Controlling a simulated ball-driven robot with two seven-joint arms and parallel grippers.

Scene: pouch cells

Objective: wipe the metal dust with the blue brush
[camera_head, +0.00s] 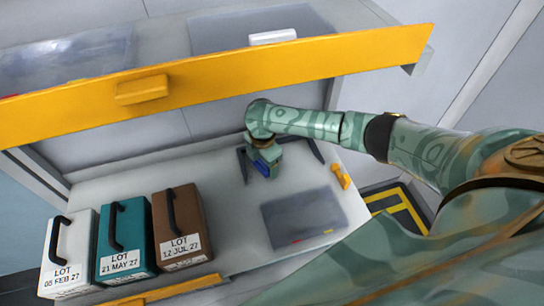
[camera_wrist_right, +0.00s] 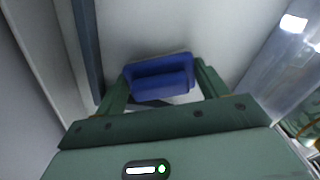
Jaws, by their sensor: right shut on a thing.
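The blue brush (camera_wrist_right: 160,78) is between the two green fingers of my right gripper (camera_wrist_right: 162,72) in the right wrist view. The gripper is shut on it. In the head view my right gripper (camera_head: 266,153) reaches in below the yellow-edged shelf, low over the pale work surface (camera_head: 215,190). A bit of the blue brush (camera_head: 262,167) shows under it. I cannot tell whether the brush touches the surface. I cannot make out metal dust in either view; the gripper and brush hide part of the surface. My left gripper is not in view.
A grey pouch cell (camera_head: 302,215) lies right of the gripper. A yellow object (camera_head: 341,176) is at the surface's right edge. White (camera_head: 70,250), teal (camera_head: 127,240) and brown (camera_head: 180,230) lot boxes stand at left. The yellow shelf edge (camera_head: 225,72) overhangs behind.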

